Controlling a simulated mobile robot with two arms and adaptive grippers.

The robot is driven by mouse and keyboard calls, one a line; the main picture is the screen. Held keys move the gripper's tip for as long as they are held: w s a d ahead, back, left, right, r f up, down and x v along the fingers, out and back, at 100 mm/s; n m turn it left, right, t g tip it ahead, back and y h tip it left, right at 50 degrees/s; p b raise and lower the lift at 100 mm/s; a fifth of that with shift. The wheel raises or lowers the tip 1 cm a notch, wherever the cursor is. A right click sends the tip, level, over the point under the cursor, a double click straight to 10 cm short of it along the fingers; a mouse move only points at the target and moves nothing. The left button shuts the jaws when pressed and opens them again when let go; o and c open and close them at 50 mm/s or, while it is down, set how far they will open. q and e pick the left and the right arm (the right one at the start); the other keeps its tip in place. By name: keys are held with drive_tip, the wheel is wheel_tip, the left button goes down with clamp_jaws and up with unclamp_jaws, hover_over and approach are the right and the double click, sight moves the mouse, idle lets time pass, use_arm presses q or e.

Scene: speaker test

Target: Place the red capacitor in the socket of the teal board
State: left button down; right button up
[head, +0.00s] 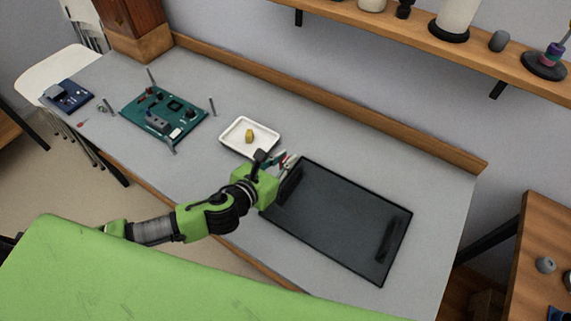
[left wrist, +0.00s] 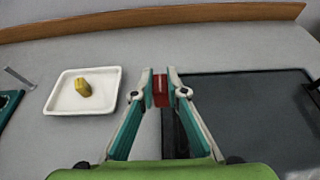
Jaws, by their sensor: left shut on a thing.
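My left gripper (head: 283,160) is above the bench between the white tray and the dark tray. In the left wrist view the left gripper (left wrist: 160,88) is shut on the red capacitor (left wrist: 160,95), which sits between the two fingertips. The teal board (head: 187,111) lies at the left of the bench in the head view, well away from the gripper. It carries several parts and has posts around it. Its socket is too small to make out surely. A corner of the board shows at the left edge of the left wrist view. My right gripper is not in view.
The white tray (head: 231,146) holds a yellow part (head: 249,136). The large dark tray (head: 340,215) covers the bench's right part. A small blue board (head: 68,96) lies at the far left, with a tiny red piece (head: 81,124) nearby. Bare bench lies between teal board and white tray.

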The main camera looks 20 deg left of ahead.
sight(283, 159)
use_arm(q)
drive_tip(key=w+f, duration=0.1)
drive_tip(key=f, duration=0.1)
drive_tip(key=w+a+f, duration=0.1)
drive_tip(key=w+f, duration=0.1)
drive_tip(key=shift+w+f+b, duration=0.15)
drive_tip(key=shift+f+b, duration=0.1)
drive_tip(key=shift+b, duration=0.05)
drive_tip(key=shift+f, duration=1.55)
drive_tip(key=shift+a+f+b, duration=0.1)
drive_tip(key=shift+b, duration=0.2)
drive_tip(key=c, duration=2.3)
unclamp_jaws()
